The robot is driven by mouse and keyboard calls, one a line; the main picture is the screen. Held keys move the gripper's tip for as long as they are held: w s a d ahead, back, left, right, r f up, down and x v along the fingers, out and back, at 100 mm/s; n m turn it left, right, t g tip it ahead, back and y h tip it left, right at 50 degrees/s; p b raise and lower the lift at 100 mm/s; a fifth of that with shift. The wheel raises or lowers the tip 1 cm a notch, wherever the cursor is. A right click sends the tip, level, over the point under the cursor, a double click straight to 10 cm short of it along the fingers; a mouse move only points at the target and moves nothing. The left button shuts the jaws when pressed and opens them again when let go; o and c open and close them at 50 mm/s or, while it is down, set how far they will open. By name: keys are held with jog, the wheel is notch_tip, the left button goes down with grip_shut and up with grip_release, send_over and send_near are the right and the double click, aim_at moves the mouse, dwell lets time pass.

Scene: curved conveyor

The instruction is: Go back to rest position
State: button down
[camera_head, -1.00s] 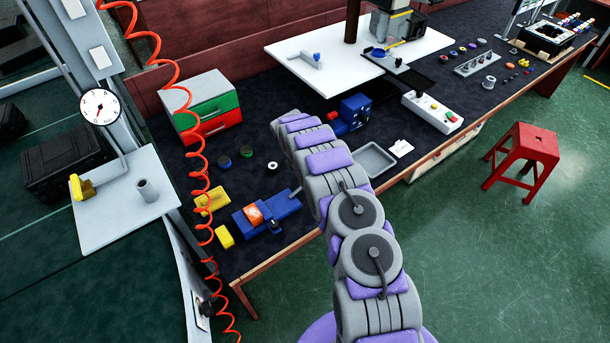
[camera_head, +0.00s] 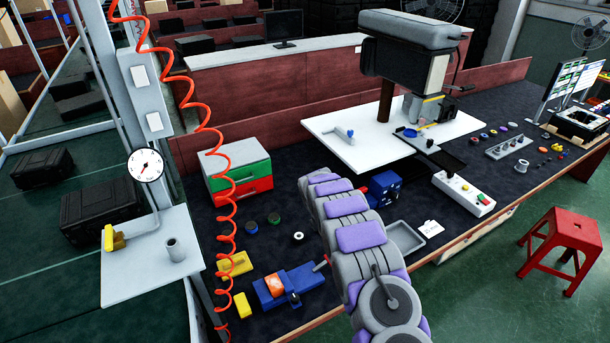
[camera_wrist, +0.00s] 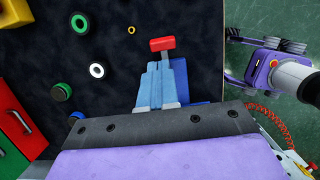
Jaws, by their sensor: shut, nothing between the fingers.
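My arm (camera_head: 360,237) rises from the bottom of the head view and reaches over the dark workbench (camera_head: 450,232). My gripper is hidden behind the arm links in the head view. In the wrist view my gripper (camera_wrist: 161,68) shows as two light blue fingers side by side, shut and empty. They point over the bench, in front of a dark blue device (camera_wrist: 181,80) with a red handle (camera_wrist: 162,44). I cannot tell how far the fingers are above it.
A green and red drawer unit (camera_head: 238,180) stands left of my arm. A blue vise (camera_head: 290,285) and an empty grey tray (camera_head: 404,238) lie near the bench's front edge. A red coiled hose (camera_head: 206,135) hangs at left. A red stool (camera_head: 565,240) stands on open floor at right.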

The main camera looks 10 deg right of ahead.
jog(key=s+a+r+m+g+b, duration=0.15)
jog(key=s+r+m+b, duration=0.25)
jog(key=s+r+m, duration=1.15)
jog(key=s+a+r+m+y+b, duration=0.1)
jog(key=s+a+r+m+b, duration=0.1)
jog(key=s, duration=1.7)
jog(key=s+a+r+m+g+y+b, duration=0.1)
jog(key=s+a+r+m+b, duration=0.2)
jog(key=s, duration=1.7)
jog(key=shift+a+r+m+y, duration=0.25)
jog(key=shift+a+m, duration=0.3)
jog(key=shift+a, duration=0.35)
jog(key=shift+a, duration=0.15)
